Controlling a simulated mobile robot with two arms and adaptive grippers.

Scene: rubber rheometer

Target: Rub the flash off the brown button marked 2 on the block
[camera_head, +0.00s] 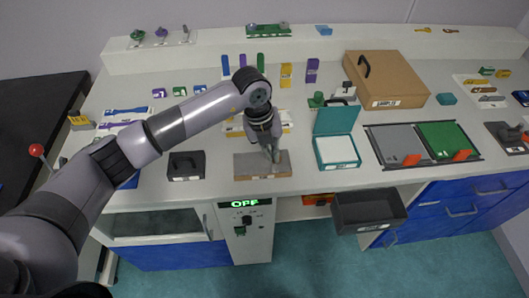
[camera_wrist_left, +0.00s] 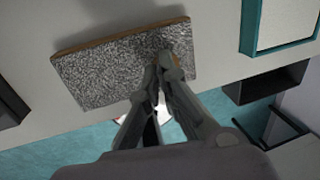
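The grey, rough-topped block (camera_head: 246,166) with a brown edge lies at the front of the worktop. It fills the upper left of the left wrist view (camera_wrist_left: 110,70). My left gripper (camera_head: 274,155) points down over the block's right part. In the left wrist view its fingertips (camera_wrist_left: 163,70) are close together at the block's surface. A small brown piece (camera_wrist_left: 177,61), seemingly the button, shows at the fingertips, mostly hidden by them. Its number cannot be read, and I cannot tell whether it touches the block. My right gripper is not in view.
A black box (camera_head: 186,165) stands left of the block, and an open teal case (camera_head: 337,152) stands right of it. A dark open bin (camera_head: 368,211) hangs below the front edge. A cardboard box (camera_head: 385,80) and grey and green panels (camera_head: 398,144) lie farther right.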

